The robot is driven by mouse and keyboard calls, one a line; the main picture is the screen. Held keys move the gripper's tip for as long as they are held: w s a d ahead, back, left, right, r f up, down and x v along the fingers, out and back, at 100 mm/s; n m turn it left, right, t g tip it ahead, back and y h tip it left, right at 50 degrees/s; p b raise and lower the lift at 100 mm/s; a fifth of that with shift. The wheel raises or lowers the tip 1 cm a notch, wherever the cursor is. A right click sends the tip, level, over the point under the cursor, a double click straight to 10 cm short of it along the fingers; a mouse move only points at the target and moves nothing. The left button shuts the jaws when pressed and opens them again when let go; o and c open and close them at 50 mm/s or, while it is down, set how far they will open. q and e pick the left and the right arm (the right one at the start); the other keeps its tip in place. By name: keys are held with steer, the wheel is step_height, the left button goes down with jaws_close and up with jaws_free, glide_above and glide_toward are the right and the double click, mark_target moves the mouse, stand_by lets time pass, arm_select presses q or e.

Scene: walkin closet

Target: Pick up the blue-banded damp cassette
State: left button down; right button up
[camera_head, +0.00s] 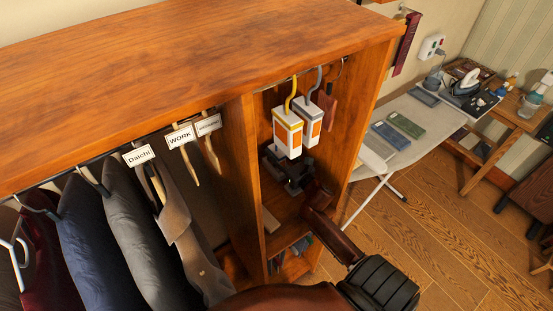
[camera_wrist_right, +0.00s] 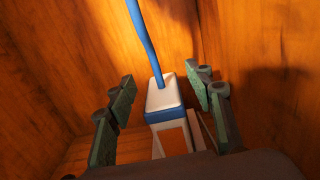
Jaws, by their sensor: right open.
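The blue-banded cassette (camera_wrist_right: 166,125), a white box with a blue band and a blue hook, hangs between the two separated fingers of my right gripper (camera_wrist_right: 165,108) in the right wrist view. The fingers stand apart from its sides, and its lower part is cut off by the gripper body. In the head view, my right gripper (camera_head: 287,169) is inside the wardrobe's narrow bay, below a yellow-banded cassette (camera_head: 287,133) and a grey-hooked cassette (camera_head: 309,121). I cannot make out the blue band there. My left gripper is not in view.
Wooden walls (camera_wrist_right: 70,60) close in around the right gripper. A dark red item (camera_head: 327,103) hangs right of the cassettes. Clothes (camera_head: 130,235) with labelled hangers fill the left bay. An ironing board (camera_head: 412,118) stands to the right, with open floor (camera_head: 430,240) in front.

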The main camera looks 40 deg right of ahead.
steer(key=shift+w, duration=0.55)
steer(key=shift+c, duration=0.7)
jaws_close()
